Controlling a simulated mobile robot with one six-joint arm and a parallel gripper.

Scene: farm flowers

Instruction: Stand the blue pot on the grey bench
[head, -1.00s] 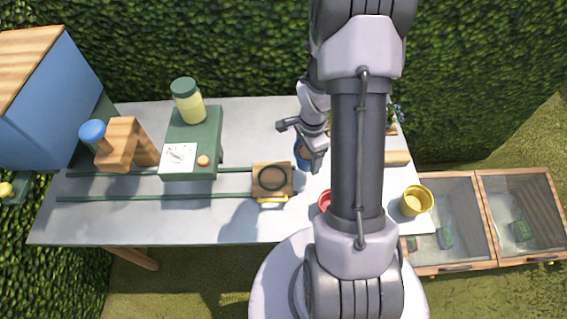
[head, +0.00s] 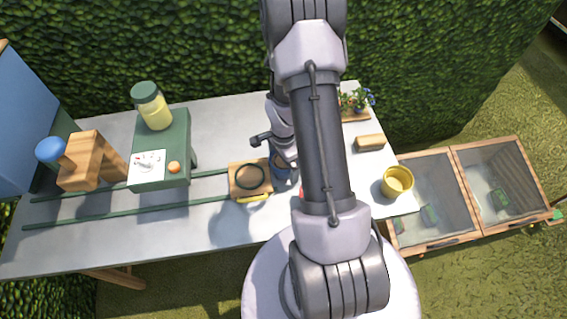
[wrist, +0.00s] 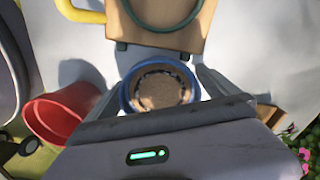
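The blue pot (wrist: 126,98) is round, with brown soil inside, and shows upright in the wrist view. In the head view the blue pot (head: 281,170) is partly covered by my arm. My gripper (wrist: 160,92) has one finger on each side of the pot, close against its rim, and appears shut on it. In the head view my gripper (head: 276,152) is over the grey bench (head: 215,225), just right of the wooden trolley. I cannot tell whether the pot's base touches the bench.
The wooden trolley (head: 238,181) with a green ring sits on green rails beside the pot. A red pot (wrist: 60,115) lies close left in the wrist view. A yellow pot (head: 397,181), a wooden block (head: 370,142) and a flower box (head: 355,116) are right. A green machine (head: 175,150) stands left.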

